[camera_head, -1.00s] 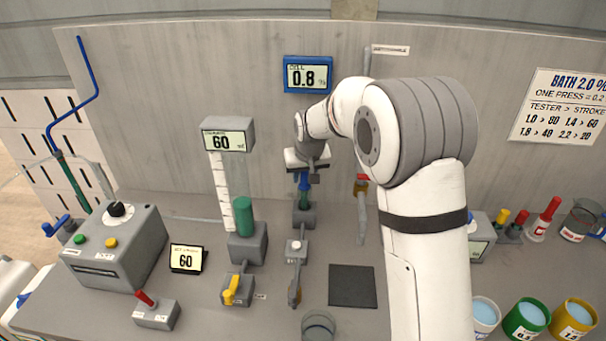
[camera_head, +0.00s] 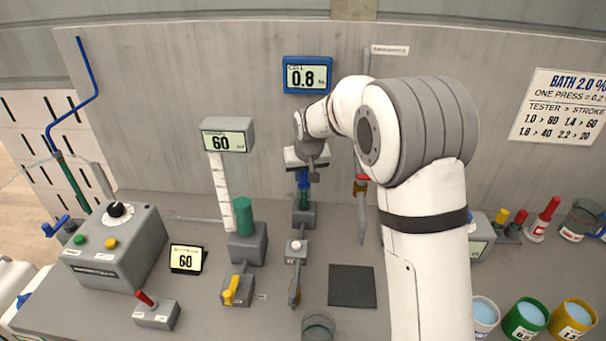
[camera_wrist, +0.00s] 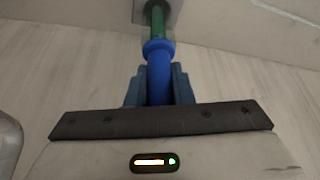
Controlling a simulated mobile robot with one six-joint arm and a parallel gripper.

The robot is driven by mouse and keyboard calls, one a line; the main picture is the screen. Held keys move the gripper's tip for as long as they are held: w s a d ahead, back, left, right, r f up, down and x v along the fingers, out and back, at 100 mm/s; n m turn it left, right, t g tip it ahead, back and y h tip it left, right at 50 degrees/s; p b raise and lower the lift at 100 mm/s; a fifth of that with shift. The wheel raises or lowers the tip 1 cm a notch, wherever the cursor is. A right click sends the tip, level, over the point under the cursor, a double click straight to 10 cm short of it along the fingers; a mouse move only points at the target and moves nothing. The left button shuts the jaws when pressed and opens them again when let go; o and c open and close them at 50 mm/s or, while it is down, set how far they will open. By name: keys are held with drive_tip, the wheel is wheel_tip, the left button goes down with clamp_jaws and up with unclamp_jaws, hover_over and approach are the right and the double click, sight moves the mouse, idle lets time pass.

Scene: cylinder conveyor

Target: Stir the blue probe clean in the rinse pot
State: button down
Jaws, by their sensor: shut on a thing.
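My gripper (camera_head: 304,177) is shut on the blue probe at the back of the bench. In the wrist view, the blue probe (camera_wrist: 159,78) stands between the two dark blue-grey fingers of my gripper (camera_wrist: 158,88). A green part continues below its blue collar to a grey block (camera_head: 303,217). I cannot tell whether the probe is seated in it or lifted from it. A white pot (camera_head: 479,329) with pale blue liquid stands at the front right, partly hidden by my arm. Its label is unreadable, so I cannot tell if it is the rinse pot.
A green pot (camera_head: 513,330) and a yellow pot (camera_head: 561,328) stand right of the white one. A glass beaker (camera_head: 577,226) and red-handled tool (camera_head: 546,215) are behind them. A dark mat (camera_head: 352,287) lies bare. The wall display (camera_head: 307,75) reads 0.8.

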drive_tip(key=shift+r+p, duration=1.2)
drive_tip(key=shift+r, duration=1.15)
drive_tip(key=shift+r+p, duration=1.4)
drive_tip(key=shift+r, duration=1)
